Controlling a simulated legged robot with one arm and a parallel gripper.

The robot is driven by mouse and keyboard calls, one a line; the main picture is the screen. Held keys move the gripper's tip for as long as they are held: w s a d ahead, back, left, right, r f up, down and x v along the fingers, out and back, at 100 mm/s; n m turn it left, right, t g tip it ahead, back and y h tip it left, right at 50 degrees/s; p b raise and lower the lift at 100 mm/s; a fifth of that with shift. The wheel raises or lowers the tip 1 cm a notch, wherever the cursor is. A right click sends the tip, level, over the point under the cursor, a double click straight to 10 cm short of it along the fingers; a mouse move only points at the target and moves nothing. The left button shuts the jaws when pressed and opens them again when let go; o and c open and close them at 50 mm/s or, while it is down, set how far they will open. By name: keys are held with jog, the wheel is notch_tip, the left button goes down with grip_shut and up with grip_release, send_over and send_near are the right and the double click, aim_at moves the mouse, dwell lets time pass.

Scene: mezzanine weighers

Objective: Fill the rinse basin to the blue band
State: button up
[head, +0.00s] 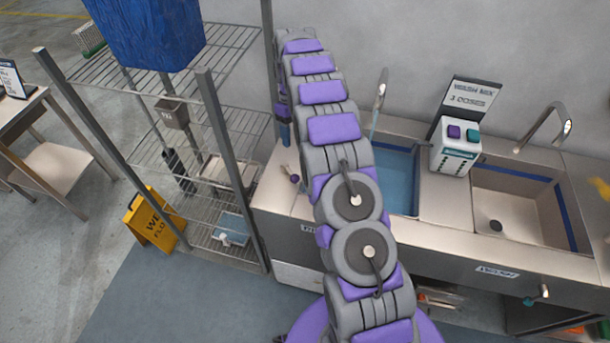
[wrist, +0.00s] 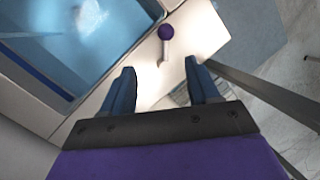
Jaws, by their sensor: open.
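The right basin (head: 520,205) in the head view has a blue band around its inner wall; no water shows in it, and a dark drain shows on its floor. A partly blurred label (head: 497,271) sits on the counter front below it. A curved tap (head: 545,125) stands behind it, with no stream visible. A teal-knobbed lever (head: 540,292) is on the front below. The left basin (head: 402,175) holds blue water. My gripper (wrist: 160,75) is open and empty, above the counter left of that basin. A purple-knobbed lever (wrist: 166,34) shows beyond its fingertips, apart from them.
A dispenser (head: 455,147) with purple and teal buttons stands between the basins, before a wash mix sign (head: 472,97) reading 3 doses. A wire rack (head: 225,150) stands close left of the sink. A yellow wet-floor sign (head: 152,222) stands by it.

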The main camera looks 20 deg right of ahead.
aim_at(295, 175)
jog(key=s+d+r+t+y+b, duration=0.1)
jog(key=s+r+t+b, duration=0.1)
jog(key=s+r+t, duration=0.15)
jog(key=shift+g, duration=0.45)
jog(key=a+f, duration=0.1)
jog(key=f, duration=0.4)
jog(key=s+a+f+b, duration=0.1)
jog(key=f, duration=0.5)
jog(key=a+f+b, duration=0.1)
jog(key=f, duration=0.5)
jog(key=shift+s, duration=0.3)
jog(key=shift+c, duration=0.3)
grip_shut()
